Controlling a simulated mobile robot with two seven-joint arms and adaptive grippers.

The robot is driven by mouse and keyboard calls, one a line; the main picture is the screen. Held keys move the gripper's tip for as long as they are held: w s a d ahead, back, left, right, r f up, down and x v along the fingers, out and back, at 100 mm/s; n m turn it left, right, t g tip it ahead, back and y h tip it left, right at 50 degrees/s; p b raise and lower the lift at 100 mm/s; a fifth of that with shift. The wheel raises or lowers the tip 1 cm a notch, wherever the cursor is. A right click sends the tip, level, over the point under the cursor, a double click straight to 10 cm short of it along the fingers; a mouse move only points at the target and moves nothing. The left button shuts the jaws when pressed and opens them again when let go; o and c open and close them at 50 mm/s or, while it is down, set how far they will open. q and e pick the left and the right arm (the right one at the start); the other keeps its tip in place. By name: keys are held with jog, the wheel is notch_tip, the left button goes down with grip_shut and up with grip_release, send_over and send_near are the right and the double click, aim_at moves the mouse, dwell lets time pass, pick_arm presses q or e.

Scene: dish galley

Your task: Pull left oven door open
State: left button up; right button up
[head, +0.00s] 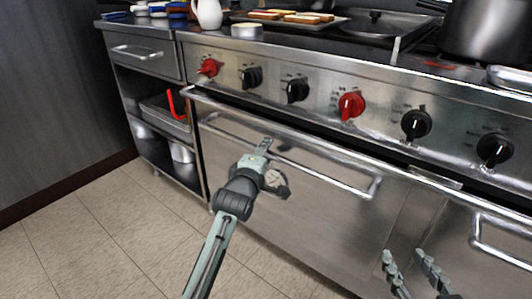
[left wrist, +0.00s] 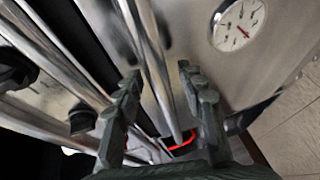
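The left oven door (head: 310,205) is a steel panel under the knob row and looks shut. Its handle (head: 325,172) is a horizontal steel bar across the upper part. My left gripper (head: 264,147) is at the handle's left half. In the left wrist view its two fingers (left wrist: 160,80) are spread, and the handle bar (left wrist: 150,45) runs between them with gaps visible on both sides. Contact cannot be told. A round dial gauge (left wrist: 238,25) sits on the door beside the gripper. My right gripper (head: 412,268) is open and empty at the lower right, before the range front.
Red and black knobs (head: 352,105) line the panel above a long front rail (head: 290,130). A second oven handle (head: 500,250) is at the right. A shelf unit (head: 145,60) with a drawer stands left. The tiled floor (head: 90,240) at lower left is clear.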

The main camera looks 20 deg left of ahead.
pick_arm(q)
grip_shut()
dwell(0.3)
jog(key=shift+s+f, duration=0.1)
jog(key=shift+s, duration=0.05)
